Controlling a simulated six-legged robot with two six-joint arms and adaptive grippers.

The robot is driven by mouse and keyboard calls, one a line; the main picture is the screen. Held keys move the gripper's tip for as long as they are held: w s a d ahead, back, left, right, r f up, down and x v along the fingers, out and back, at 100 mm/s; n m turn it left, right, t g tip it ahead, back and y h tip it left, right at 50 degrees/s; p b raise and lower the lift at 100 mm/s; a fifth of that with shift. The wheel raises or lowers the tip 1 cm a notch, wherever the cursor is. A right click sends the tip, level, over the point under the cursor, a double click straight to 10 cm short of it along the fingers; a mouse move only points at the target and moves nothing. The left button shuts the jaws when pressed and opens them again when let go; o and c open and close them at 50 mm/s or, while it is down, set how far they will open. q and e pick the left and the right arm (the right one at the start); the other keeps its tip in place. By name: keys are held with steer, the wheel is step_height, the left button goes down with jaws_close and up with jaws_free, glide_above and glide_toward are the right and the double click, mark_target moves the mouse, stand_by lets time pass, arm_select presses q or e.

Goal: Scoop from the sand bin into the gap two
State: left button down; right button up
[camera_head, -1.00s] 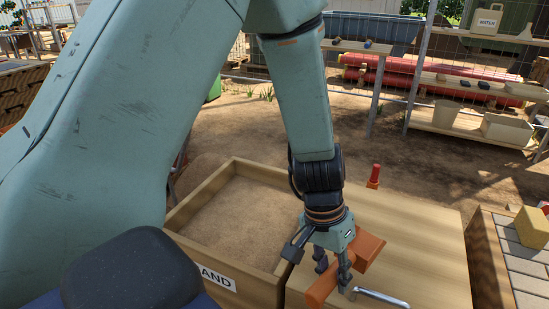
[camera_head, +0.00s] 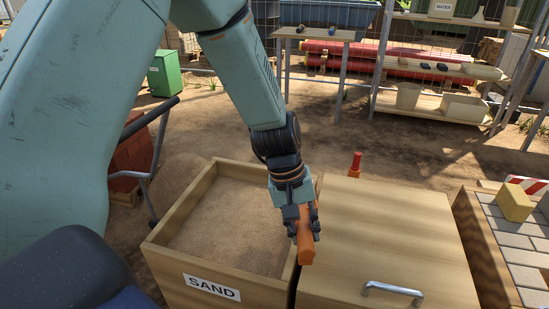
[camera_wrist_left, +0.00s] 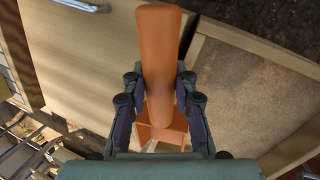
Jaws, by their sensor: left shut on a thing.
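My left gripper (camera_head: 299,222) is shut on the orange scoop (camera_head: 306,246), holding it above the border between the sand bin (camera_head: 172,276) and the wooden lid (camera_head: 390,235). The scoop's handle also shows upright between the fingers in the left wrist view (camera_wrist_left: 160,45), with a box-like part below it. The open bin holds tan sand and bears a SAND label. At the right edge is a bed of grey pavers (camera_head: 522,248) with narrow gaps; which gap is number two cannot be told. My right gripper is not in view.
The lid has a metal handle (camera_head: 392,291); a red bottle-like object (camera_head: 356,165) stands behind it. A yellow block (camera_head: 514,204) sits on the pavers. Shelves and a wire fence stand at the back. Open dirt lies behind the bin.

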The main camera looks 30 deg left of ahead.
arm_select(q)
steer(key=w+a+n, duration=0.1)
steer(key=w+n, duration=0.1)
steer(key=n, duration=0.1)
steer(key=w+a+r+n+t, duration=0.1)
steer(key=w+a+n, duration=0.1)
steer(key=w+a+n+p, duration=0.1)
steer(key=w+n, duration=0.2)
steer(key=shift+a+r+n+t, duration=0.3)
steer(key=shift+a, duration=0.1)
steer(key=w+a+r+n+t+y+p, duration=0.15)
steer(key=w+a+n+t, duration=0.25)
steer(key=w+a+n, duration=0.5)
step_height(320, 180, down, 18)
steer(key=s+a+n+b, duration=0.1)
steer(key=s+n+b, duration=0.1)
steer(key=b, duration=1.4)
steer(key=shift+a+r+n, duration=0.15)
steer(key=shift+a+n, duration=0.25)
steer(key=shift+n, duration=0.1)
step_height(320, 180, up, 16)
steer(key=p, duration=1.7)
